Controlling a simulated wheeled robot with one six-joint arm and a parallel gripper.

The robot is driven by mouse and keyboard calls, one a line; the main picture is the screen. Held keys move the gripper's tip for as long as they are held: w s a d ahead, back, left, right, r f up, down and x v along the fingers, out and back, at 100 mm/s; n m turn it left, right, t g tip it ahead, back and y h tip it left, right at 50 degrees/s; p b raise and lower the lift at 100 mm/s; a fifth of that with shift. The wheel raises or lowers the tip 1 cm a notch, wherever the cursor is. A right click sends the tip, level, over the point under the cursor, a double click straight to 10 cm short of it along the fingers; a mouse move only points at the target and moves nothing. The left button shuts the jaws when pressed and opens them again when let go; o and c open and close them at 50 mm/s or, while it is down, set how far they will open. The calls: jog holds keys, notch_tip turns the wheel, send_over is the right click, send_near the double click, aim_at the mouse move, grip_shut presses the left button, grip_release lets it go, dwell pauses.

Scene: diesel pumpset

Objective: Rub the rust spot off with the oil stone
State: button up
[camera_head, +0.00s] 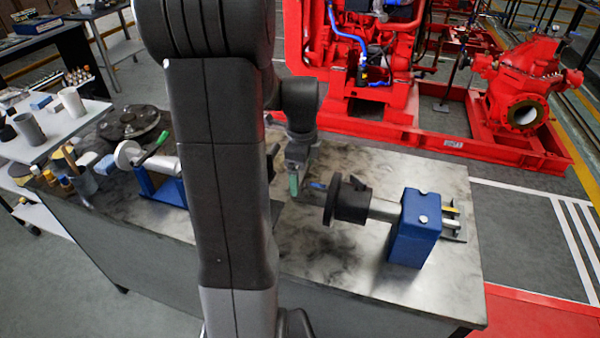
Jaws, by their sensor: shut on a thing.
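My gripper (299,158) points down over the middle of the metal-topped bench (415,310). It is shut on a small grey-green block, which looks like the oil stone (294,184). The stone is left of a black flanged coupling (348,200) on a grey shaft (385,209). The shaft's right end rests in a blue support block (415,228). I cannot make out a rust spot in this view. My arm hides the middle of the bench and whatever part of the work lies behind it. I cannot tell whether the stone touches anything.
A blue stand (160,188) with a green-handled tool (153,148) is left of my arm. Dark round discs (128,122) lie behind it, and cups stand on a white side table (72,128). A red pumpset (400,120) is behind the bench. The bench's front right is clear.

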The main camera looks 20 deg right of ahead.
jog(key=shift+s+a+f, duration=0.1)
jog(key=shift+s+a, duration=0.65)
jog(key=shift+s, duration=0.2)
jog(key=shift+w+d+f, duration=0.1)
jog(key=shift+w+d, duration=0.65)
jog(key=shift+w, duration=0.2)
jog(key=shift+s, duration=0.1)
jog(key=shift+s+a, duration=0.1)
jog(key=shift+a, duration=0.05)
jog(key=shift+s+a, duration=0.6)
jog(key=shift+s, duration=0.2)
jog(key=shift+w+d+r, duration=0.2)
jog(key=shift+w+d, duration=0.55)
jog(key=shift+w, duration=0.25)
jog(key=shift+s+a+f, duration=0.1)
jog(key=shift+s+a, duration=0.65)
jog(key=shift+s, duration=0.2)
